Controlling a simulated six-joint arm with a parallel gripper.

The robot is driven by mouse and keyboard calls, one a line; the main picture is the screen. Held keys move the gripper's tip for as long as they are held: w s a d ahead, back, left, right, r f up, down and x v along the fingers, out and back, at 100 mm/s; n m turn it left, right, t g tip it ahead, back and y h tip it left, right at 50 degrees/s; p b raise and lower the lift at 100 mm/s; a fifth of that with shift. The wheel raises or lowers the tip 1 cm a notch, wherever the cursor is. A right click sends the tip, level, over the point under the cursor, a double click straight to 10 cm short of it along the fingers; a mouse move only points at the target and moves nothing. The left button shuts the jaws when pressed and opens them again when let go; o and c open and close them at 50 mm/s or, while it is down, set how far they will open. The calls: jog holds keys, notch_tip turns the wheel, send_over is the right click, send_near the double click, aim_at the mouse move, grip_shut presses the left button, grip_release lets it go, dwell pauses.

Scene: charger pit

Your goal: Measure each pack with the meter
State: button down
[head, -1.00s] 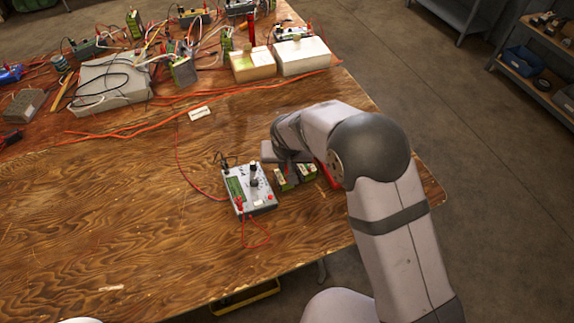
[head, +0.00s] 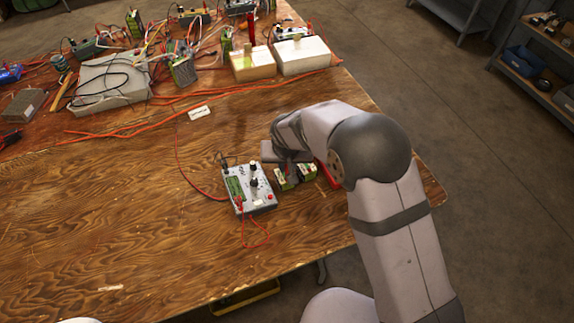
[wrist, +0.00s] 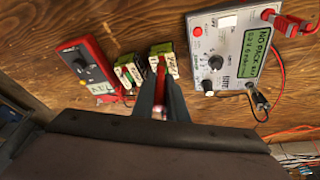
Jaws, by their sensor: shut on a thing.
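The white meter box (head: 250,187) lies on the wooden table, left of my gripper. In the wrist view the meter box (wrist: 212,48) has knobs and a green screen that appears to read "NO PACK". Two green packs with pale labels stand beside it: the nearer pack (head: 281,179) and the farther pack (head: 308,171). In the wrist view they are the right pack (wrist: 167,50) and the left pack (wrist: 130,73). My gripper (wrist: 160,92) is over the right pack, shut on a slim red piece (wrist: 160,72), perhaps a probe. Contact with the pack cannot be told.
A red handheld instrument (wrist: 88,66) lies past the packs, near the table edge. A red lead (head: 258,240) loops in front of the meter box. Two pale boxes (head: 252,68) (head: 302,58) and tangled cables fill the back. The table's left front is clear.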

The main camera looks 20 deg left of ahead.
jog(key=shift+f+b, duration=0.3)
dwell(0.5)
jog(key=c, duration=1.4)
grip_release()
jog(key=shift+o, duration=0.2)
jog(key=shift+r, duration=0.2)
jog(key=shift+r+p, duration=2.5)
jog(key=shift+r, duration=1.1)
